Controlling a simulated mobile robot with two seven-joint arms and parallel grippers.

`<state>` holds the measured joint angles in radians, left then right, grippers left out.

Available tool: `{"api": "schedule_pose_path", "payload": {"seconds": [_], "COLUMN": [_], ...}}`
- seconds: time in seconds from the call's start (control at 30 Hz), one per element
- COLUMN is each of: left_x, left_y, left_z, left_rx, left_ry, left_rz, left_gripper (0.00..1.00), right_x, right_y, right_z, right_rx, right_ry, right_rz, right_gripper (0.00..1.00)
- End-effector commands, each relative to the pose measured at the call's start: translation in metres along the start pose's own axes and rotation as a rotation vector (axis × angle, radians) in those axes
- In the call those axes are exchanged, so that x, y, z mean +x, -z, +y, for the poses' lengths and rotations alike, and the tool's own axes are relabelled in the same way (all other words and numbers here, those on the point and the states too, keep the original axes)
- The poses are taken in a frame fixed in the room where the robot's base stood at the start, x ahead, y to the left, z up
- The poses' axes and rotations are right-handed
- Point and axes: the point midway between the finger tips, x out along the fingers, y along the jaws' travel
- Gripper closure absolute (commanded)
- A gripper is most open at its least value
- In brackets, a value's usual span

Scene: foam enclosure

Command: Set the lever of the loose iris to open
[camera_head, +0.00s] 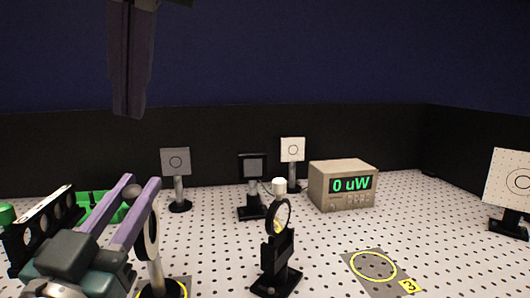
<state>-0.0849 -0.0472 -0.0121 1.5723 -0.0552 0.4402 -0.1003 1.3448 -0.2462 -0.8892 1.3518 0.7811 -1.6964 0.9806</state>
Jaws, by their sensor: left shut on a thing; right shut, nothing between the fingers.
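My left gripper (138,187) is at the lower left, its two purple fingers pointing up and away. It is shut on a grey ball-shaped knob (133,191), which looks like the iris lever's end. The round iris (151,236), seen nearly edge-on, stands right beside the fingers on a metal post (156,275) with a black base. The fingers hide part of the iris and the lever's stem, so the lever setting cannot be read. My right gripper (128,112) hangs high at the upper left, shut and empty, well above the board.
A black-mounted round optic (281,215) stands right of the iris. A black rack with holes (40,228) and a green tray (97,203) are at left. Yellow ring spot 3 (373,266) is empty.

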Motion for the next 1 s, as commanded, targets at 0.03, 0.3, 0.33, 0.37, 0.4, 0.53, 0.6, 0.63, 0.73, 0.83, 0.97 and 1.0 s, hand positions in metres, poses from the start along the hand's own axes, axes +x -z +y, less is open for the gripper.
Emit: {"api": "schedule_pose_path", "payload": {"seconds": [0.03, 0.3, 0.33, 0.37, 0.4, 0.53, 0.6, 0.63, 0.73, 0.83, 0.97, 1.0], "left_x": [0.000, 0.000, 0.000, 0.000, 0.000, 0.000, 0.000, 0.000, 0.000, 0.000, 0.000, 0.000], "left_y": [-0.001, -0.001, -0.001, -0.001, -0.001, -0.001, -0.001, -0.001, -0.001, -0.001, -0.001, -0.001], "left_z": [0.000, 0.000, 0.000, 0.000, 0.000, 0.000, 0.000, 0.000, 0.000, 0.000, 0.000, 0.000], "left_rx": [0.000, 0.000, 0.000, 0.000, 0.000, 0.000, 0.000, 0.000, 0.000, 0.000, 0.000, 0.000], "left_ry": [0.000, 0.000, 0.000, 0.000, 0.000, 0.000, 0.000, 0.000, 0.000, 0.000, 0.000, 0.000], "left_rz": [-0.003, -0.003, -0.003, -0.003, -0.003, -0.003, -0.003, -0.003, -0.003, -0.003, -0.003, -0.002], "left_gripper": [1.00, 1.00, 1.00, 1.00, 1.00, 1.00, 1.00, 1.00, 1.00, 1.00, 1.00, 1.00], "right_x": [-0.009, -0.029, -0.028, -0.027, -0.023, -0.004, 0.011, 0.017, 0.039, 0.057, 0.076, 0.080], "right_y": [0.008, 0.023, 0.024, 0.024, 0.024, 0.025, 0.025, 0.026, 0.027, 0.028, 0.024, 0.019], "right_z": [-0.003, -0.010, -0.010, -0.010, -0.009, -0.007, -0.005, -0.004, -0.002, 0.000, 0.002, 0.002], "right_rx": [0.002, 0.035, 0.036, 0.037, 0.038, 0.039, 0.040, 0.040, 0.039, 0.039, 0.035, 0.033], "right_ry": [-0.031, -0.110, -0.112, -0.114, -0.115, -0.116, -0.116, -0.116, -0.116, -0.116, -0.114, -0.113], "right_rz": [0.018, 0.058, 0.060, 0.060, 0.060, 0.058, 0.057, 0.058, 0.057, 0.058, 0.061, 0.061], "right_gripper": [1.00, 1.00, 1.00, 1.00, 1.00, 1.00, 1.00, 1.00, 1.00, 1.00, 1.00, 1.00]}}
